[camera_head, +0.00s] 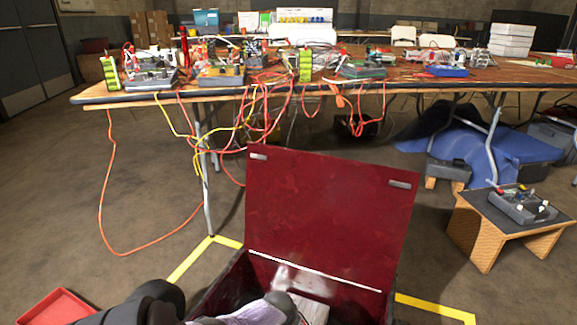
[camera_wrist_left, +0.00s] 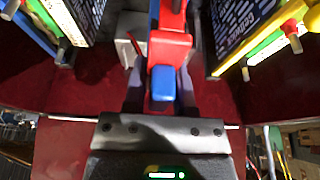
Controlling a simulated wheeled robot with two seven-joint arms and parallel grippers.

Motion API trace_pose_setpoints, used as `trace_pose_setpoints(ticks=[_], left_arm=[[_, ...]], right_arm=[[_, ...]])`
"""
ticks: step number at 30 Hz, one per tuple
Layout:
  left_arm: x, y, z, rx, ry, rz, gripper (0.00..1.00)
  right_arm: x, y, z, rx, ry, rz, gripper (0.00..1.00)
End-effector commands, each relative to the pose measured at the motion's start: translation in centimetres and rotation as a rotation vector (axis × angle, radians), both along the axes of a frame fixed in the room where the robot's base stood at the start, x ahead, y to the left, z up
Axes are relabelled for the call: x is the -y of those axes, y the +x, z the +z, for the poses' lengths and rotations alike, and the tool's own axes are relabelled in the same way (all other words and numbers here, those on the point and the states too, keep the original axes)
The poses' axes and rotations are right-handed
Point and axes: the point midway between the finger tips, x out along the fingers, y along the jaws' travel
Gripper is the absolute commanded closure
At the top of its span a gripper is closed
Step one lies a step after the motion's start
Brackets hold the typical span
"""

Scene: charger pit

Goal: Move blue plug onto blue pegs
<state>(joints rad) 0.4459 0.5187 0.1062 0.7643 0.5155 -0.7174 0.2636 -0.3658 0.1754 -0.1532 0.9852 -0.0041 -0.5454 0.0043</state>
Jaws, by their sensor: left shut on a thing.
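In the left wrist view, my left gripper (camera_wrist_left: 162,97) is shut on the blue plug (camera_wrist_left: 162,84). Its blue end shows between the two grey fingers, with a red part (camera_wrist_left: 170,48) right beyond it. Two printed panels with coloured edges stand on either side, at the left (camera_wrist_left: 75,15) and the right (camera_wrist_left: 245,30), apart from the fingers. Short pegs stick out along their edges. I cannot tell for sure which pegs are blue. In the head view, my left arm reaches into an open dark red box (camera_head: 325,205), and the fingertips are not clear there. My right gripper is not in view.
The box's lid stands upright behind my arm. A long wooden table (camera_head: 110,97) with devices and hanging cables is beyond it. A low wooden stand (camera_head: 478,240) with a grey device (camera_head: 522,204) is at the right. A red tray (camera_head: 57,306) lies on the floor at the left.

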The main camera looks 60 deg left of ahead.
Motion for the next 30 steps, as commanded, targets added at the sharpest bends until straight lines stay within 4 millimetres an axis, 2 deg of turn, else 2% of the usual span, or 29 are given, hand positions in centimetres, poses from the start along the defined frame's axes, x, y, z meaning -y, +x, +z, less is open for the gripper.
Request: trace_pose_setpoints(ticks=[12, 13, 18, 19, 26, 30], left_arm=[[0.0, 0.0, -0.9, 0.000, 0.000, 0.000, 1.00], [0.0, 0.0, -0.9, 0.000, 0.000, 0.000, 0.65], [0.0, 0.0, -0.8, 0.000, 0.000, 0.000, 0.29], [0.0, 0.0, -0.8, 0.000, 0.000, 0.000, 0.25], [0.0, 0.0, -0.6, 0.001, 0.000, 0.000, 0.25], [0.4, -0.2, 2.2, 0.009, 0.000, -0.002, 0.25]], right_arm=[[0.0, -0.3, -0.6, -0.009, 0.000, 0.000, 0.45], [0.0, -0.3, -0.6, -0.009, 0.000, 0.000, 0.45], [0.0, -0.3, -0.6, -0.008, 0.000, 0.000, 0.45], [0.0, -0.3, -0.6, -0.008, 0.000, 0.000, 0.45], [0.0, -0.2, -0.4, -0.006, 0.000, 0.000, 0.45], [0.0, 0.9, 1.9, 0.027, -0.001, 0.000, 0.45]])
